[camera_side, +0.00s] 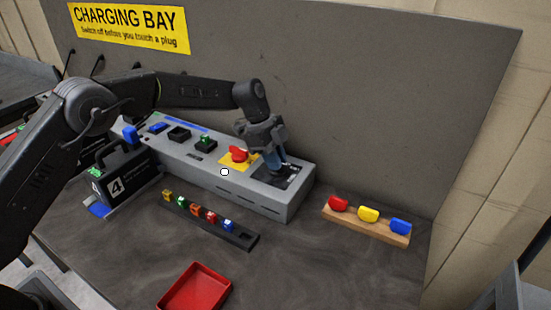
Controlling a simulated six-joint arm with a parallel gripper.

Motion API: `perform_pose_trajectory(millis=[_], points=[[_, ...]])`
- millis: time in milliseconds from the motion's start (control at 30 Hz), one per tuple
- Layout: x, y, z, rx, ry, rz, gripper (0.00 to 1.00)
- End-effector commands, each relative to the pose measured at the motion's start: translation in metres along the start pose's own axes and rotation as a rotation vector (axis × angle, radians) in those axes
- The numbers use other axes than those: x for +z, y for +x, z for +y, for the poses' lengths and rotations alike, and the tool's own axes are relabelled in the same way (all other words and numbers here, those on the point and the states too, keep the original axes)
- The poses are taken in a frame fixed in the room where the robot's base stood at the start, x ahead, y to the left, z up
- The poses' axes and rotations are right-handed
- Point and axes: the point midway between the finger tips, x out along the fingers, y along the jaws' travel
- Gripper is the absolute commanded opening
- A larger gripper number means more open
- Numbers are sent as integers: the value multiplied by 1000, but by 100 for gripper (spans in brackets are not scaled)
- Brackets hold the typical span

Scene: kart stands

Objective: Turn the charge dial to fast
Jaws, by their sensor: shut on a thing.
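The grey charging console (240,195) stands on the bench against the back panel. At its right end is a dark square plate (290,181), where the charge dial appears to sit. My gripper (276,170) reaches down onto this plate from above. It is shut on what seems to be the charge dial, which the fingers largely hide. The dial's pointer and markings are too small or covered to read, so I cannot tell its setting.
A red knob on a yellow plate (227,162) is close left of my gripper. Further left are a green switch (206,141) and a blue one (157,127). In front are a rack of coloured plugs (240,240), a red tray (195,288) and a wooden block with three coloured pieces (365,228).

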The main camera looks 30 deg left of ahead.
Motion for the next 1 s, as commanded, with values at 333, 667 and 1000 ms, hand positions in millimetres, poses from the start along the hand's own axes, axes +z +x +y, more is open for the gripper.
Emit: perform_pose_trajectory(millis=[333, 667, 1000], points=[[1, 2, 1, 5, 1, -4, 39], [0, -9, 0, 0, 1, -1, 39], [1, -79, 0, -2, 1, -2, 39]])
